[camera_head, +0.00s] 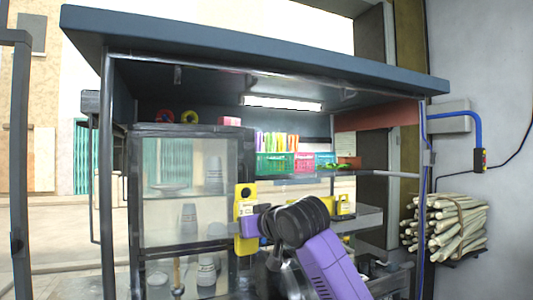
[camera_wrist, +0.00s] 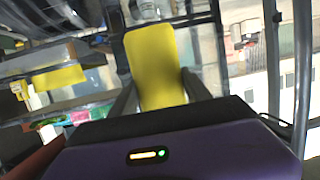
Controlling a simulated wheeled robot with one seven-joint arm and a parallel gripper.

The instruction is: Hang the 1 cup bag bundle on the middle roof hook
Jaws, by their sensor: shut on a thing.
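My gripper (camera_head: 252,224) is in front of the glass cabinet, below the roof. It is shut on a flat yellow thing, which I take for the cup bag bundle (camera_head: 243,198). In the wrist view the bundle (camera_wrist: 153,62) stands out beyond my two fingers (camera_wrist: 160,95), one on each side of it. The roof (camera_head: 260,40) spans the stall above. A small dark fitting, possibly a hook (camera_head: 178,74), hangs under its left part. I cannot make out the middle hook clearly.
The glass cabinet (camera_head: 135,190) holds grey cups. Coloured baskets (camera_head: 275,164) stand on a shelf behind. A lit lamp (camera_head: 282,103) hangs under the roof. Another yellow thing (camera_head: 345,204) is right of my arm. Cane stalks (camera_head: 445,228) are at the right. Space under the roof's front looks clear.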

